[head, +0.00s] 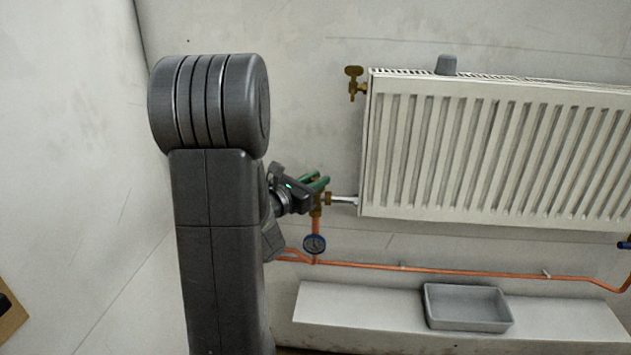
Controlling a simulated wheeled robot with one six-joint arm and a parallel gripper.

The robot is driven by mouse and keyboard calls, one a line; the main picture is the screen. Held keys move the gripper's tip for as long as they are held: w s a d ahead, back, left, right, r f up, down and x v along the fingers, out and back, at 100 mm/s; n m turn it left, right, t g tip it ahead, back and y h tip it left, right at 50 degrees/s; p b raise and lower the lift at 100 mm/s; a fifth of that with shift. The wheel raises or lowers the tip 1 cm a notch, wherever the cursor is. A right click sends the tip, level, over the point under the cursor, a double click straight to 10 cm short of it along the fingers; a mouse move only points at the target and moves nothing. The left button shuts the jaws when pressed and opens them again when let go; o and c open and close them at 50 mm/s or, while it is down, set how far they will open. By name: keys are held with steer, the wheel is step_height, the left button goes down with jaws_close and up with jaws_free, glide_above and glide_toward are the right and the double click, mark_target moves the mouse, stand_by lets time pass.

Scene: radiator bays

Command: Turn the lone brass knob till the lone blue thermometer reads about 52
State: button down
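The blue-rimmed thermometer (314,244) hangs below the valve on the copper pipe. Its dial is dark and too small to read. My gripper (320,183) has green fingers and is at the top of the brass valve (317,206), at the radiator's lower left corner. The fingers cover the valve's top, so a knob there is mostly hidden. I cannot tell whether the fingers are closed on it or only around it. A brass fitting with a flat handle (353,83) sits at the radiator's upper left corner.
The white radiator (490,155) fills the right side, with a grey cup-like object (446,65) on top. A grey tray (468,308) stands on a pale ledge (340,308) below. A copper pipe (450,272) runs along the wall. My arm blocks the centre left.

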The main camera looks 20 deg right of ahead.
steer(key=shift+w+a+m+g, duration=0.1)
steer(key=shift+m+g, duration=0.3)
steer(key=shift+g, duration=0.1)
steer(key=m+g+h+p, duration=0.1)
steer(key=m+g+p, duration=0.1)
steer(key=g, duration=0.3)
steer(key=shift+r+m+g, duration=0.1)
steer(key=shift+m+g, duration=0.3)
steer(key=shift+m, duration=0.3)
steer(key=m+g+p, duration=0.3)
steer(key=m+g, duration=0.1)
steer(key=g, duration=0.2)
steer(key=shift+y, duration=0.3)
steer(key=shift+m+g+p, duration=0.35)
steer(key=shift+m+g, duration=0.05)
steer(key=shift+g, duration=0.1)
steer(key=c, duration=1.3)
jaws_free()
steer(key=v, duration=1.3)
steer(key=shift+w+a+r+p, duration=0.1)
steer(key=shift+a+p, duration=0.25)
steer(key=shift+p, duration=0.05)
